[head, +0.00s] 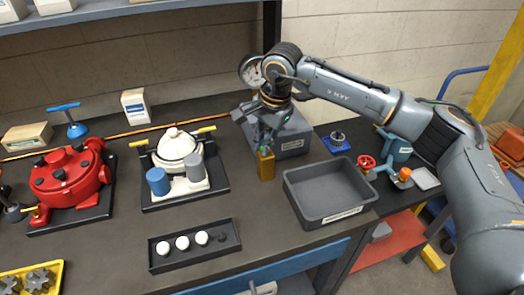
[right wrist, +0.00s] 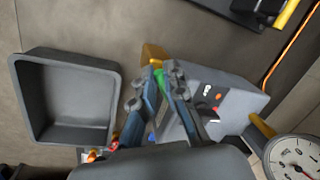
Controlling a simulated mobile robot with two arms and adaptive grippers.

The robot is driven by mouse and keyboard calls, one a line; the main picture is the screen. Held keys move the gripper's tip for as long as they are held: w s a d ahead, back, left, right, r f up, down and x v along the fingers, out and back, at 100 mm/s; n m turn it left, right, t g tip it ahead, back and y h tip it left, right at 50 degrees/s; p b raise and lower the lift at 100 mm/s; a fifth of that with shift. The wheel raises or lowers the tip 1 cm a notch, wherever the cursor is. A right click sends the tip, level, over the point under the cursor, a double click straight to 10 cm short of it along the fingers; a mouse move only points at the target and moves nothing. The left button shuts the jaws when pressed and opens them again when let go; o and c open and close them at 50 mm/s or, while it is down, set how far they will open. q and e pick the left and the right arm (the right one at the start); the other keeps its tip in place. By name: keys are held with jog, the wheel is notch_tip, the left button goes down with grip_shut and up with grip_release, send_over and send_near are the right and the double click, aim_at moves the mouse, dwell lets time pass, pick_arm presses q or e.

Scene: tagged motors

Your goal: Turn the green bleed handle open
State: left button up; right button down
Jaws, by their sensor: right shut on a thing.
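The green bleed handle (right wrist: 160,78) sits by a brass-coloured block (head: 266,167) at the front left of a grey box unit (head: 293,131). Only a small bit of green shows in the head view, at the top of the block. My right gripper (head: 264,142) reaches down from above. Its two fingers are closed around the green handle, and they hide most of it. The brass block also shows in the right wrist view (right wrist: 152,53), just beyond the fingertips. I cannot tell the handle's exact angle. My left gripper is in neither view.
An empty grey bin (head: 329,190) stands right of the block. A dial gauge (head: 251,71) is behind my right wrist. A white-domed unit (head: 177,150) and a red motor (head: 70,178) stand left. A black tray (head: 194,244) with white round pieces lies in front.

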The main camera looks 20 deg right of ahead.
jog(key=n+b, duration=0.1)
jog(key=n, duration=0.2)
jog(key=shift+d+f+b, duration=0.1)
jog(key=shift+d+b, duration=0.1)
jog(key=shift+b, duration=0.15)
jog(key=n, duration=0.1)
jog(key=n+b, duration=0.1)
jog(key=shift+s+d+n+g+y, duration=0.1)
jog(key=shift+d+n+g+y, duration=0.05)
jog(key=shift+n+g+y, duration=0.2)
jog(key=shift+d+n+g+b, duration=0.2)
jog(key=shift+n+b, duration=0.3)
jog(key=shift+n, duration=0.75)
jog(key=shift+d+n+g+b, duration=0.15)
jog(key=shift+n+g+b, duration=0.2)
jog(key=shift+n, duration=0.95)
jog(key=shift+r, duration=0.2)
jog(key=c, duration=1.4)
grip_release()
jog(key=shift+f, duration=0.1)
jog(key=r, duration=0.4)
jog(key=d+r, duration=0.1)
jog(key=r, duration=0.3)
jog(key=d+r, duration=0.1)
jog(key=r, duration=0.2)
jog(key=shift+d+r, duration=0.15)
jog(key=shift+r, duration=0.25)
